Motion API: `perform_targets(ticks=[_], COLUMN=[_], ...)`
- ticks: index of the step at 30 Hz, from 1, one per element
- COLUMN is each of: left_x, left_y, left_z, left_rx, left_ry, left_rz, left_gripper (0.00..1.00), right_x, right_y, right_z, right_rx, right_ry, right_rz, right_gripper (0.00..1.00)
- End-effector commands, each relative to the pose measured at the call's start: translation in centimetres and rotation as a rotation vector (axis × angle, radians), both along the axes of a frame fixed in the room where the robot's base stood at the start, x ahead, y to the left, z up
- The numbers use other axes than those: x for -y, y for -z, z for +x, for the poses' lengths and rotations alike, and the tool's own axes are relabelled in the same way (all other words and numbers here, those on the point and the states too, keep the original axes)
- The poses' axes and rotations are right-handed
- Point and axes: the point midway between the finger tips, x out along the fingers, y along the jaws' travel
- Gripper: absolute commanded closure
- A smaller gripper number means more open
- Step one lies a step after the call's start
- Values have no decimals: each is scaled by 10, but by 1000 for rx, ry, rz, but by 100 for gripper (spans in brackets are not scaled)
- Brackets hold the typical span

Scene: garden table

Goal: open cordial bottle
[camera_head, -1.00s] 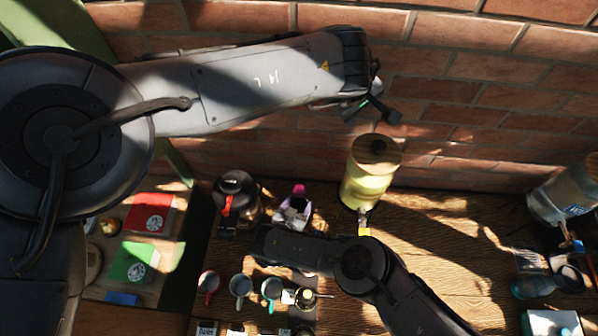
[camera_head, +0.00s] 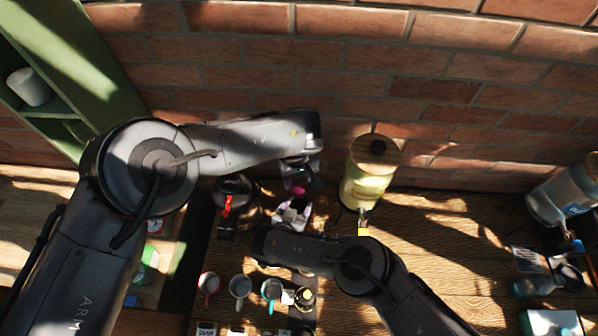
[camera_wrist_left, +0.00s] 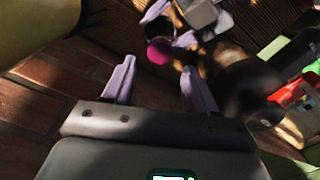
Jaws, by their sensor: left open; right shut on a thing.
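The cordial bottle shows as a dark body with a bright pink cap (camera_head: 298,190) near the middle of the table. In the left wrist view its pink cap (camera_wrist_left: 158,53) lies beyond and between my left fingers. My right gripper (camera_head: 293,212) is shut on the bottle, its pale purple fingers around the body. My left gripper (camera_wrist_left: 158,88) is open and empty, with its fingers pointing toward the cap and apart from it. In the head view the left wrist hangs just above and behind the cap, and its fingertips are hard to make out.
A yellow drink dispenser (camera_head: 367,180) with a wooden lid stands close right of the bottle. A dark pot with a red handle (camera_head: 229,203) stands close left. Several mugs (camera_head: 240,287) are in front. A brick wall (camera_head: 450,60) rises behind. Table at right is partly clear.

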Motion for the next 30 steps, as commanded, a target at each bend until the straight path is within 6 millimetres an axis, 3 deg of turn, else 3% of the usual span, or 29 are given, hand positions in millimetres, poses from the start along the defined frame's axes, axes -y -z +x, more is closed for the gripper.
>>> perform_targets(ticks=[6,12,24,25,30], left_x=[1,1,1,1,1], left_y=[30,48,54,54,54], left_z=[-1,0,0,0,0], left_rx=[-1,0,2,2,2], left_ry=[1,-1,0,0,0], left_rz=[-1,-2,-2,-2,-2], left_gripper=[43,43,43,44,71], right_x=[0,0,0,0,0], right_y=[0,0,0,0,0], right_z=[0,0,0,0,0], right_rx=[0,0,0,0,0], right_ry=[0,0,0,0,0], right_rz=[-1,-1,-1,-1,-1], right_gripper=[100,100,100,100,100])
